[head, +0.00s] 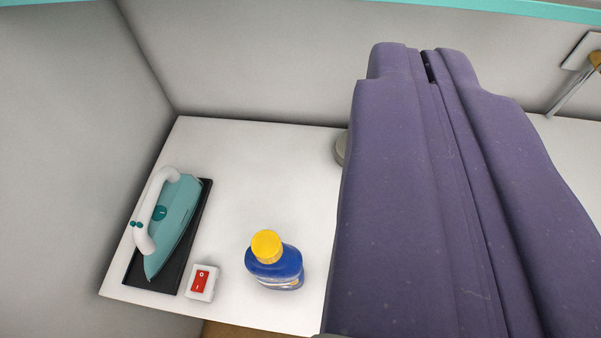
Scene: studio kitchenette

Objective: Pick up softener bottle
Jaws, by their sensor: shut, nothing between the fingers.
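The softener bottle (277,268) is blue with a yellow cap and a pale label low on its side. It stands upright on the white counter (262,170), near the front edge. My gripper (425,60) is the large purple shape filling the right half of the view. Its two fingers are together with only a thin dark slit between them, and they hold nothing. In the picture it is to the right of the bottle and apart from it. It hides much of the counter on the right.
A teal iron (178,215) with a white handle rests on a black pad (200,220) left of the bottle. A white box with a red switch (201,282) sits between them. A grey round object (341,148) is partly hidden behind my gripper. Walls close the left and back.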

